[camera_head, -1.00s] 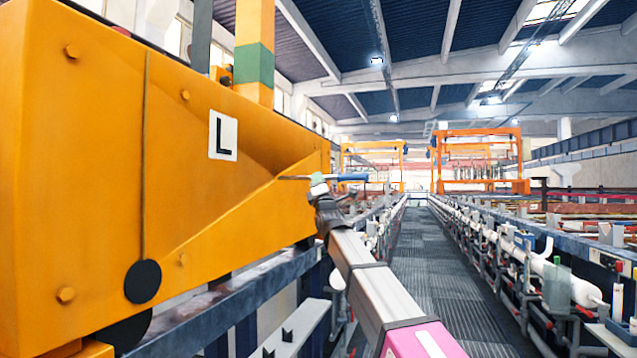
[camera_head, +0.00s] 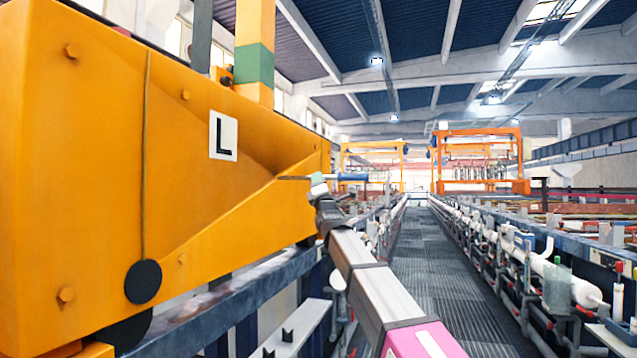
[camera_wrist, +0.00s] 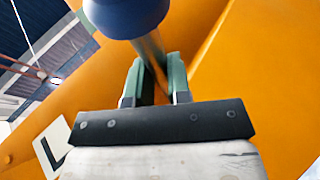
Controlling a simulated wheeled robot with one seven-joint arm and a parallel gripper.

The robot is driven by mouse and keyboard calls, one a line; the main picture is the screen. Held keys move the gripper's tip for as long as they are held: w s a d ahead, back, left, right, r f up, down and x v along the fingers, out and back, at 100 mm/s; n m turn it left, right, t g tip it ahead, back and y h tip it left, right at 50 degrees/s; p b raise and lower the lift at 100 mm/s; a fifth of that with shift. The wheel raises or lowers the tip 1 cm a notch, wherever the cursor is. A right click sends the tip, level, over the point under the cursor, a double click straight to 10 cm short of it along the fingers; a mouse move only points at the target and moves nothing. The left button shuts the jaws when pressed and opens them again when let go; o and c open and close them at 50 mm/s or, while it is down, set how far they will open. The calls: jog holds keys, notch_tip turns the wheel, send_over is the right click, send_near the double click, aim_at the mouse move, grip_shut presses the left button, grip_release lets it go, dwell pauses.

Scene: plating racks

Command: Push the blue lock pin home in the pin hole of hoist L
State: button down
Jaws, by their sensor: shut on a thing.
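Hoist L (camera_head: 90,200) is a large orange-yellow body at the left, with a black L on a white plate (camera_head: 223,136). My gripper (camera_head: 318,182) is beside its far end, shut on the blue lock pin (camera_head: 354,177). The pin lies roughly level, its blue handle to the right and its thin shank pointing left at the orange body. In the wrist view the green fingers of my gripper (camera_wrist: 156,74) close around the metal shank, below the blue knob of the lock pin (camera_wrist: 125,14). The pin hole is not visible, so I cannot tell whether the tip is in it.
A dark rail (camera_head: 215,312) runs below hoist L. A grated walkway (camera_head: 425,270) leads away down the middle, clear of objects. White pipes and tanks (camera_head: 560,285) line its right side. Other orange frames (camera_head: 482,160) stand far back.

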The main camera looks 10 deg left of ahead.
aim_at(280, 179)
jog(key=shift+w+a, duration=0.2)
jog(key=shift+a, duration=2.15)
jog(key=shift+w+a, duration=0.2)
jog(key=shift+a, duration=2.2)
jog(key=shift+w+a, duration=0.2)
jog(key=shift+a, duration=2.15)
jog(key=c, duration=1)
grip_release()
